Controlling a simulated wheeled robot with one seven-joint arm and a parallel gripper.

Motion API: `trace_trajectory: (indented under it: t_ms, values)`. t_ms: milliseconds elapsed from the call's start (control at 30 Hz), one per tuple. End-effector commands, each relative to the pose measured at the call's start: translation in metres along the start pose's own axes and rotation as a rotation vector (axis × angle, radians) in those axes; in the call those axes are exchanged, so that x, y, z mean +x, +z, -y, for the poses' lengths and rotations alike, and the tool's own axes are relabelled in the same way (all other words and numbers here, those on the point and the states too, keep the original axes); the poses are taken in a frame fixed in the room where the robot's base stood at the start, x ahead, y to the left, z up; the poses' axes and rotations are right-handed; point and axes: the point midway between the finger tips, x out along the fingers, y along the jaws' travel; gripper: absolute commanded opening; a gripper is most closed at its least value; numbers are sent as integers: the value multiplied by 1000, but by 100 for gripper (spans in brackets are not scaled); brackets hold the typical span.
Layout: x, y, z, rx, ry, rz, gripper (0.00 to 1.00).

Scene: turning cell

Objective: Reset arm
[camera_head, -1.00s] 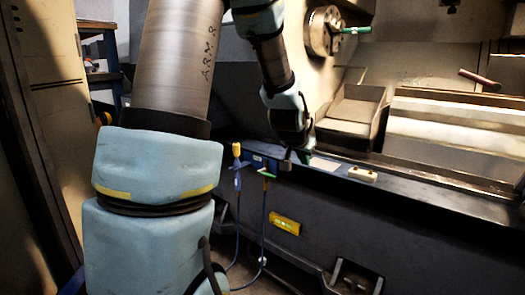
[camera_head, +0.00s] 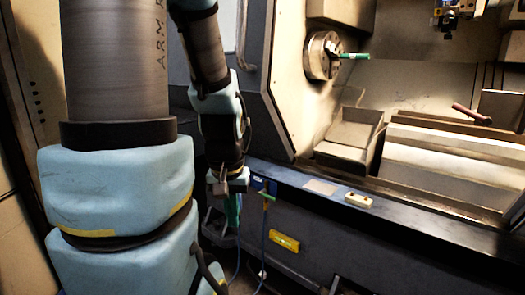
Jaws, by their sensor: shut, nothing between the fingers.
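My arm comes down from the top left, and my gripper (camera_head: 232,212) hangs at its end in front of the machine's front ledge. Its green fingers point down. They are small and dark here; they look shut with nothing held between them. My gripper is left of the blue block with a green-topped cable (camera_head: 266,196) on the machine front and apart from the chuck.
The lathe chuck (camera_head: 323,55) with a green-handled key (camera_head: 355,56) is at the upper middle. A metal tray (camera_head: 352,135) sits below it. A small cream block (camera_head: 358,200) lies on the front ledge (camera_head: 420,215). A yellow label (camera_head: 285,243) is on the machine front. A dark red rod (camera_head: 472,114) lies at right.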

Motion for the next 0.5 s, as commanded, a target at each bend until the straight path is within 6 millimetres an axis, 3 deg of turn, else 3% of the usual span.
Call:
trace_trajectory:
  t_ms: [33,300,500]
  values:
    - [-34,-5,0,1,0,-1,0]
    - [-119,-17,-1,1,0,-1,0]
    - [-172,-24,-1,1,0,-1,0]
